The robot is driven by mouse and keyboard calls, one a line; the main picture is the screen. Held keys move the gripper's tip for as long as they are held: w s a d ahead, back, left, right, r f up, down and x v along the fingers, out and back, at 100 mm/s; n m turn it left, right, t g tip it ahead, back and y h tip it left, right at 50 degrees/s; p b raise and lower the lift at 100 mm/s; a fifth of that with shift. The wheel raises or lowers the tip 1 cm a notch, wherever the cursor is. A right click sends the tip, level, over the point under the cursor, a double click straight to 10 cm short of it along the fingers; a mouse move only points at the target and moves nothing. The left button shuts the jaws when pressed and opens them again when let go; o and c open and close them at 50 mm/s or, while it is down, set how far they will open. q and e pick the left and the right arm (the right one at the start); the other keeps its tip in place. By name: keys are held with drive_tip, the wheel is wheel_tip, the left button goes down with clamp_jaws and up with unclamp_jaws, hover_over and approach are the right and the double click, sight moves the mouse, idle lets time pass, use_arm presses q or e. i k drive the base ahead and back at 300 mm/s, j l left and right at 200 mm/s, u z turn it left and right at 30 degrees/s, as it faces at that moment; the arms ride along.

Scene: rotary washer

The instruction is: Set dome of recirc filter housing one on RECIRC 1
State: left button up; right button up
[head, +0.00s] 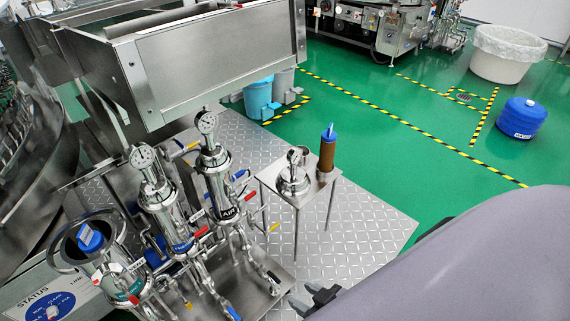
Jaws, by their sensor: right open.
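A polished steel dome (294,180) with a small gauge on top stands on a small steel side table (268,172). At the lower left, a steel filter housing (122,281) stands without a dome, and the blue end of a cartridge (90,238) shows in its open top. Its label is too small to read surely. My right gripper (314,298) is at the bottom edge, below and apart from the side table, its dark fingers open and empty, partly hidden by my grey arm. My left gripper is out of view.
Two closed housings with gauges (158,200) (214,165) stand beside the open one, among pipes and coloured valve handles. A brown cartridge (327,150) with a blue top stands beside the dome. A large steel machine (215,65) is behind. Green floor at right is mostly free.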

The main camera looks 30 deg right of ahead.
sight(293, 180)
drive_tip(key=l, duration=0.55)
drive_tip(key=k+l+z, duration=0.1)
drive_tip(key=l, duration=0.85)
drive_tip(key=i+l, duration=0.1)
drive_tip(key=l, duration=0.3)
drive_tip(key=i+l+z, duration=0.1)
drive_tip(key=l, duration=0.3)
drive_tip(key=i+l, duration=0.3)
drive_tip(key=i+l+z, duration=0.1)
drive_tip(key=i, duration=0.3)
drive_tip(key=i+l, duration=0.1)
drive_tip(key=i, duration=0.35)
drive_tip(key=k+l+z, duration=0.05)
